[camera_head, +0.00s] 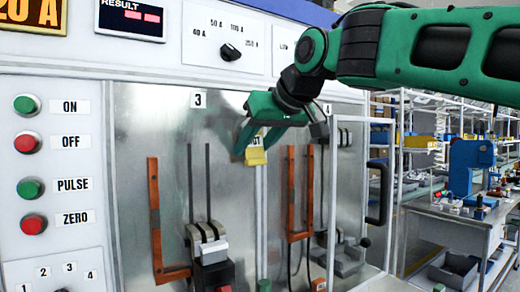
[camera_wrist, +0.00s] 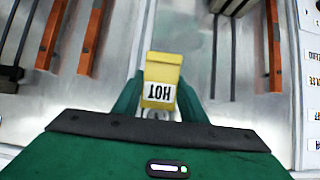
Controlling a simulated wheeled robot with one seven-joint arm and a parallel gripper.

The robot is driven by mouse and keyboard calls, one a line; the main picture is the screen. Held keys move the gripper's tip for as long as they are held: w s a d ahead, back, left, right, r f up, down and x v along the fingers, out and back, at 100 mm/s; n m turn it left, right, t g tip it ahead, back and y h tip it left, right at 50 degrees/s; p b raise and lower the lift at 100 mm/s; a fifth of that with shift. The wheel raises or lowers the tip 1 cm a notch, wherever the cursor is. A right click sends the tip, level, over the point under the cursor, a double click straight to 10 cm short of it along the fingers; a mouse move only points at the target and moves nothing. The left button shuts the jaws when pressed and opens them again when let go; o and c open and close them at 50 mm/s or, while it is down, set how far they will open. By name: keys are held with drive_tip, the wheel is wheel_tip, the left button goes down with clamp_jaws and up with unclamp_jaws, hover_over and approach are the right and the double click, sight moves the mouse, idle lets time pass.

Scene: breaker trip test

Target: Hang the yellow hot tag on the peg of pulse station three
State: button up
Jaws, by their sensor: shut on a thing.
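The yellow hot tag (camera_head: 256,156) hangs from my gripper (camera_head: 254,142) in front of the metal panel, to the right of and below the label 3 (camera_head: 198,100). My gripper is shut on the tag. In the wrist view the tag (camera_wrist: 164,71) sits between my green fingers (camera_wrist: 160,105), with its HOT label upside down. Station three (camera_head: 190,175) is the left bay, with an orange bar, black rods and a grey breaker. I cannot make out its peg. My gripper is near the seam between bays three and four.
Station four (camera_head: 325,180) is right of station three, with its own orange bars (camera_head: 291,190) and a breaker. A control panel with ON, OFF, PULSE and ZERO buttons (camera_head: 50,160) is at left. A black door handle (camera_head: 378,192) sticks out at right. A workbench (camera_head: 470,220) stands beyond.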

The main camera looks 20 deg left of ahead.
drive_tip(key=o, duration=1.4)
drive_tip(key=shift+d+r, duration=0.1)
